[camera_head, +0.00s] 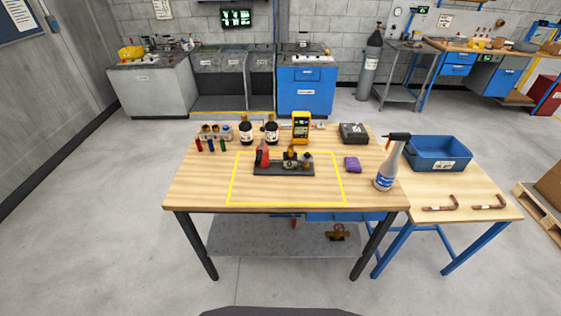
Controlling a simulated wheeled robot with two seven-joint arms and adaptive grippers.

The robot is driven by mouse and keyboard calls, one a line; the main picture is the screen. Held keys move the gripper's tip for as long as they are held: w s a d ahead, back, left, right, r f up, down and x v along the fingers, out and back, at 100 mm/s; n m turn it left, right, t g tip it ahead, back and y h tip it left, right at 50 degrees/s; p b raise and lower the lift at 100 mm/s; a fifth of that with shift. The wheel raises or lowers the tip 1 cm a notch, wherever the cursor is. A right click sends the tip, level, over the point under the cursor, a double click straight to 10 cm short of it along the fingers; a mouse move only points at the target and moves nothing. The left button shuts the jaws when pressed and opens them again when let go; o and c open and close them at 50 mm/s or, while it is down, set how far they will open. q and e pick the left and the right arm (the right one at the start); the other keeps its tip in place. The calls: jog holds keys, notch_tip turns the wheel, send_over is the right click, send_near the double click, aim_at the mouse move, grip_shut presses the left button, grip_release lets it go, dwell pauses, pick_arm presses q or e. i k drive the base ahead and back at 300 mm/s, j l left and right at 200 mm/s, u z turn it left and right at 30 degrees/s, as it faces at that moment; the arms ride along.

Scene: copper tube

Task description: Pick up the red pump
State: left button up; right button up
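A small red thing with a dark top, which looks like the red pump (263,156), stands upright at the left end of a dark tray (284,171). Neither of my grippers shows in the head view.
Behind the tray stand two brown bottles (271,132), a yellow meter (301,126) and a rack of vials (212,138). A blue bin (438,152) and copper tubes (440,206) sit on the side table.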

aim_at(289, 166)
jog(key=i+l, duration=0.1)
jog(key=i, duration=0.85)
jog(key=k, duration=0.15)
jog(key=u, duration=0.05)
